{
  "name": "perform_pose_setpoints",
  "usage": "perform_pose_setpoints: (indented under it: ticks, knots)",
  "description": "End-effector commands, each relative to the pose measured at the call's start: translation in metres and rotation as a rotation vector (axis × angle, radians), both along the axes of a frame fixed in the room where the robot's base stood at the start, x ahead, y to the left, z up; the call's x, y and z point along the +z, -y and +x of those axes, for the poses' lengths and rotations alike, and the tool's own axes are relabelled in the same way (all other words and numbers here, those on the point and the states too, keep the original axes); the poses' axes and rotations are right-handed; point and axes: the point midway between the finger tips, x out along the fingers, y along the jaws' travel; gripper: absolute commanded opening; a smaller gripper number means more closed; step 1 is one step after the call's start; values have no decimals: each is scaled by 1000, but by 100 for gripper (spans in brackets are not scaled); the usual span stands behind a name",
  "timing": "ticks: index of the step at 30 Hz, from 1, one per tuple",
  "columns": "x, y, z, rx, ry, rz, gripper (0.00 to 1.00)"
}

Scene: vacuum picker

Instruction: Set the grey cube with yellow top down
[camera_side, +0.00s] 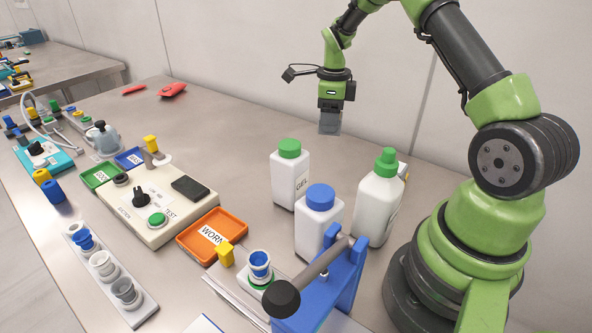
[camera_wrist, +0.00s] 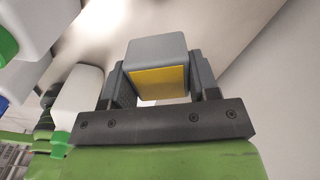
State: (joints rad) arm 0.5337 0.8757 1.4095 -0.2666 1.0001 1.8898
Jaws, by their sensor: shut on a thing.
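The grey cube with yellow top (camera_wrist: 160,68) is between the two dark fingers of my gripper (camera_wrist: 155,85) in the wrist view, with its yellow face toward the palm. In the side view my gripper (camera_side: 331,112) points down, with the grey cube (camera_side: 330,123) at its lower end. The cube hangs above the table, behind the white bottles, and touches nothing else that I can see. The fingers are hard to tell from the cube in the side view.
White bottles with green caps (camera_side: 290,175) (camera_side: 379,200) and a blue cap (camera_side: 319,220) stand before my gripper. An orange tray (camera_side: 212,236) and a beige control box (camera_side: 155,203) lie left. The table's back left (camera_side: 225,125) is mostly clear.

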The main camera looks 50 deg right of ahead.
Motion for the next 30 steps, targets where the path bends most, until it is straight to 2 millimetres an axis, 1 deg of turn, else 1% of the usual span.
perform_pose_setpoints:
  ticks: [1, 5, 6, 11, 21, 24, 27, 30]
  knots:
    - [5, -6, 0, 103, 1, 0, 30]
    - [15, -24, -4, 447, 0, 0, 30]
    - [18, -30, -5, 561, 0, -1, 30]
    - [30, -52, -11, 1012, 1, -1, 30]
    - [52, -96, -34, 1964, 1, -1, 30]
    - [57, -107, -41, 2213, 1, -2, 30]
    - [60, -115, -47, 2415, 1, -2, 30]
    - [62, -120, -52, 2562, 0, -1, 30]
